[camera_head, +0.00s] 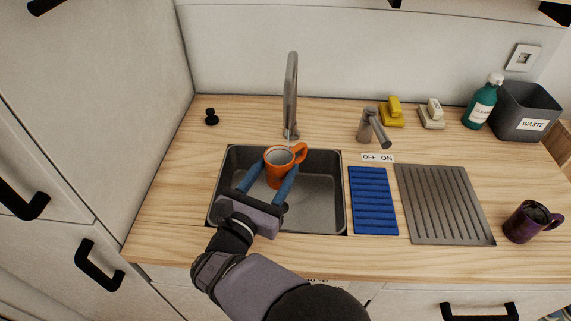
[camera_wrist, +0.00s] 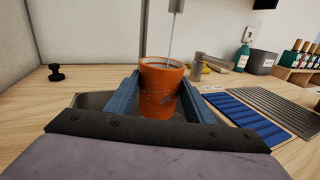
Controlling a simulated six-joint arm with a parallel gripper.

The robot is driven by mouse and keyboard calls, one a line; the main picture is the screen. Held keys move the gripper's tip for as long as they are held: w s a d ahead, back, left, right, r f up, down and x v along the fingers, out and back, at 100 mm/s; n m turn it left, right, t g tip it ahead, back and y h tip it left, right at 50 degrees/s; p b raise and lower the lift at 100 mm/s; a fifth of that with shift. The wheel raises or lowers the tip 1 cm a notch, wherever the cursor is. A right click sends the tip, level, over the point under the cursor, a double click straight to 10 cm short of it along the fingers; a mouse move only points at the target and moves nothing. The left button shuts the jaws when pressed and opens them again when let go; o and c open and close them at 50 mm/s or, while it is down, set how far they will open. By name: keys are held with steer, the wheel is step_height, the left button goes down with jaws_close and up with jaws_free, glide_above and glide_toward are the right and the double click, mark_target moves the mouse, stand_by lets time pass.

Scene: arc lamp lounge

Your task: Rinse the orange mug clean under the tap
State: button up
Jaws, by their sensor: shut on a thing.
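My gripper (camera_head: 268,181) is shut on the orange mug (camera_head: 277,174), with one blue finger on each side of it. The mug is upright over the sink (camera_head: 318,205), its handle toward the right. In the wrist view the orange mug (camera_wrist: 160,95) has greyish marks on its side. A thin stream of water falls from the tap spout (camera_wrist: 176,6) into the mug. The tap (camera_head: 291,95) stands behind the sink. Its lever (camera_head: 378,128) is on the right, near the OFF/ON label (camera_head: 378,157), and points toward ON.
Right of the sink lie a blue ribbed mat (camera_head: 373,200) and a grey drainer (camera_head: 444,204). A purple mug (camera_head: 531,221) stands at far right. Behind are a yellow sponge (camera_head: 391,112), a pale brush or sponge (camera_head: 432,115), a green bottle (camera_head: 483,103), a waste bin (camera_head: 526,108) and a black plug (camera_head: 211,117).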

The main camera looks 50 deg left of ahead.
steer(key=shift+r, duration=0.1)
steer(key=s+d, duration=0.3)
steer(key=d, duration=0.4)
steer(key=shift+s+p, duration=0.3)
steer(key=shift+s, duration=0.1)
stand_by(0.5)
stand_by(1.3)
steer(key=s+d+r+p, duration=0.2)
steer(key=d+r+p, duration=0.1)
steer(key=d+r, duration=0.1)
steer(key=shift+s+d+p, duration=0.2)
steer(key=shift+p, duration=0.2)
stand_by(0.4)
